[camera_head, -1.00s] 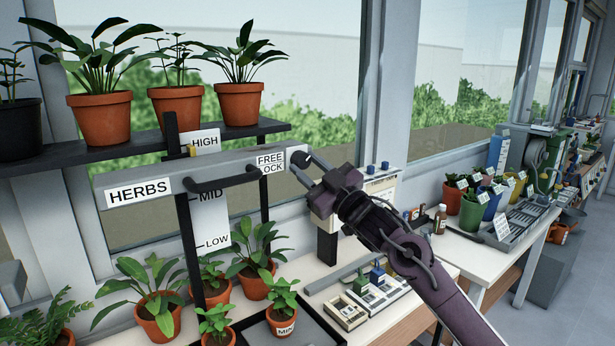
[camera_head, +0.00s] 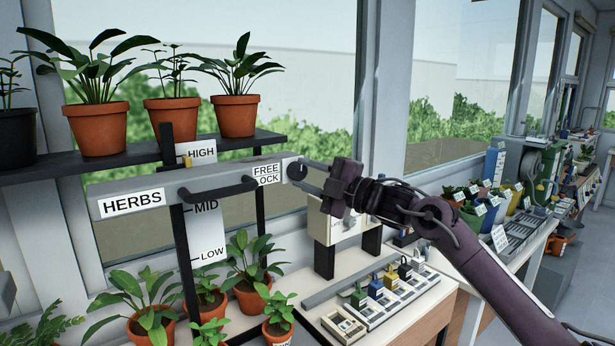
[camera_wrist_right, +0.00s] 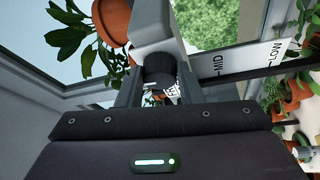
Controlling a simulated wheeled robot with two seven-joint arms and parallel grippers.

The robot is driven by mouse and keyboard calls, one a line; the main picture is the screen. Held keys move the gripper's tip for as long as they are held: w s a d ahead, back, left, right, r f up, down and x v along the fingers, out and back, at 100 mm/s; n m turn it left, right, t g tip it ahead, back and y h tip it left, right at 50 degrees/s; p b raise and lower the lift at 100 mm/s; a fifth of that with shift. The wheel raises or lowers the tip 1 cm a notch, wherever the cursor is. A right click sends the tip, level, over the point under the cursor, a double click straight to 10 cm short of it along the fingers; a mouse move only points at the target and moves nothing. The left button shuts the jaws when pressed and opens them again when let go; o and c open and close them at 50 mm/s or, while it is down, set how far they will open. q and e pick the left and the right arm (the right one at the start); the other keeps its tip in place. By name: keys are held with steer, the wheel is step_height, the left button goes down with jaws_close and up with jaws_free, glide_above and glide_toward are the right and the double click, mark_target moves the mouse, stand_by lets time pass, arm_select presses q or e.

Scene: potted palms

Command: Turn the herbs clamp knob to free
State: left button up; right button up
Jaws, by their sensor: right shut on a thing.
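The grey HERBS bar (camera_head: 225,183) spans the black posts, with a black handle (camera_head: 217,190) on its front. A FREE/LOCK label sits near its right end. The dark round clamp knob (camera_head: 297,171) is at that right end. My right gripper (camera_head: 307,173) reaches it from the right, its fingers at the knob. In the right wrist view the black knob (camera_wrist_right: 159,70) sits between the two fingers, which are shut on it. Which word the knob points to cannot be made out. My left gripper is not in view.
A dark shelf (camera_head: 60,165) with potted plants stands behind the bar. More potted herbs (camera_head: 150,310) stand below it. A scale card (camera_head: 206,225) reads HIGH, MID, LOW. Several small colored blocks in trays (camera_head: 385,303) lie on the bench to the right.

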steer(key=shift+n, duration=0.6)
steer(key=o, duration=1)
steer(key=shift+s+d+f, duration=0.1)
steer(key=shift+s+d, duration=0.1)
steer(key=shift+d, duration=0.25)
steer(key=b+v, duration=0.1)
steer(key=v, duration=0.2)
steer(key=b+v, duration=0.1)
steer(key=v, duration=0.2)
steer(key=shift+s+d+b, duration=0.3)
steer(key=shift+d+b, duration=0.05)
steer(key=shift+b, duration=0.05)
